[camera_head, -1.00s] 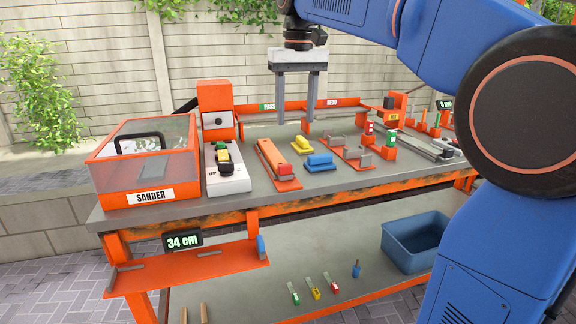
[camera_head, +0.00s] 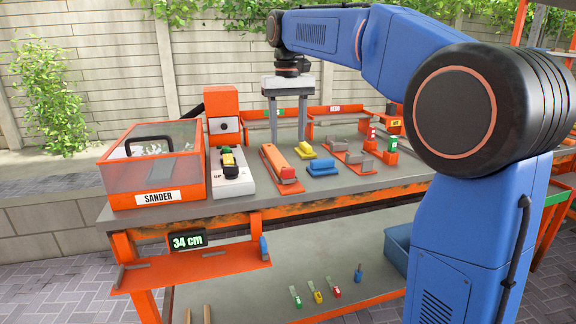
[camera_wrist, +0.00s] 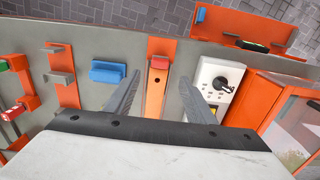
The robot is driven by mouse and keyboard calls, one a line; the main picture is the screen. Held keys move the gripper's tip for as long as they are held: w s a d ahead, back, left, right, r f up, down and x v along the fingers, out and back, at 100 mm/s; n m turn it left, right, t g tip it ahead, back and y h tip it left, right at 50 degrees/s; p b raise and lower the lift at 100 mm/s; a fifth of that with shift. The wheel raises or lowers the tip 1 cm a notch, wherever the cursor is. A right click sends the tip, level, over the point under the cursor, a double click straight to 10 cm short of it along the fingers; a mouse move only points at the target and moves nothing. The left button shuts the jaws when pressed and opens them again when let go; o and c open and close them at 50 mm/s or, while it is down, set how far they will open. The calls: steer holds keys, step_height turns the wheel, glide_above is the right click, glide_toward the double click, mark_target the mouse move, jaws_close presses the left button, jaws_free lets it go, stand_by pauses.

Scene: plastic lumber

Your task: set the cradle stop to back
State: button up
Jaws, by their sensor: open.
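An orange rail (camera_head: 271,157) with a red block (camera_head: 287,173) at its front end lies on the bench. No label names the cradle stop; this red block may be it. In the wrist view the rail (camera_wrist: 155,100) and red block (camera_wrist: 160,62) show between my fingers, the block near the bench's front edge. My gripper (camera_head: 287,138) is open and empty, pointing down over the bench; it also shows in the wrist view (camera_wrist: 161,80). Its fingers look apart from the rail, but the height gap is hard to judge.
A sander box (camera_head: 150,165) and a grey switch unit (camera_head: 232,175) stand left of the rail. Yellow (camera_head: 304,150) and blue (camera_head: 321,168) blocks lie right. An orange shelf with a 34 cm display (camera_head: 190,240) hangs below the bench front.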

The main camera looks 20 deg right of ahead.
mark_target(288, 168)
step_height(288, 168, down, 10)
steer(key=shift+r, duration=0.1)
stand_by(0.4)
